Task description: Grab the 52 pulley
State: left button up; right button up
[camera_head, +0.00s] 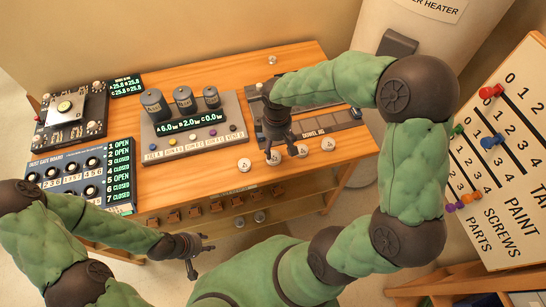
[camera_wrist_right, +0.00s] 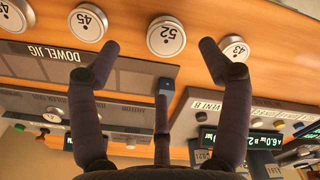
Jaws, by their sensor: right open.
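The 52 pulley (camera_wrist_right: 166,36) is a silver disc lying on the wooden bench near its front edge. In the head view the 52 pulley (camera_head: 275,158) is second from the left in a row of similar discs. My right gripper (camera_head: 280,153) points down just above it, open and empty. In the right wrist view its fingertips (camera_wrist_right: 158,48) spread to either side of the 52 pulley, without visible contact. My left gripper (camera_head: 202,261) is low in front of the bench, its fingers apart and empty.
The 45 pulley (camera_wrist_right: 88,22) and 43 pulley (camera_wrist_right: 233,49) flank the 52 pulley closely. The dowel jig (camera_head: 340,124) lies behind the row. A panel with three cylinders (camera_head: 196,131) stands to the left. A lower shelf (camera_head: 225,212) holds small parts.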

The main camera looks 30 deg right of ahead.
aim_at(273, 156)
jog(key=shift+w+f, duration=0.15)
jog(key=shift+f, duration=0.8)
jog(key=f, duration=0.1)
jog(key=f+b, duration=0.1)
jog(key=f, duration=0.1)
jog(key=f+b, duration=0.1)
jog(key=f, duration=0.1)
jog(key=shift+a, duration=0.35)
jog(key=c, duration=1.3)
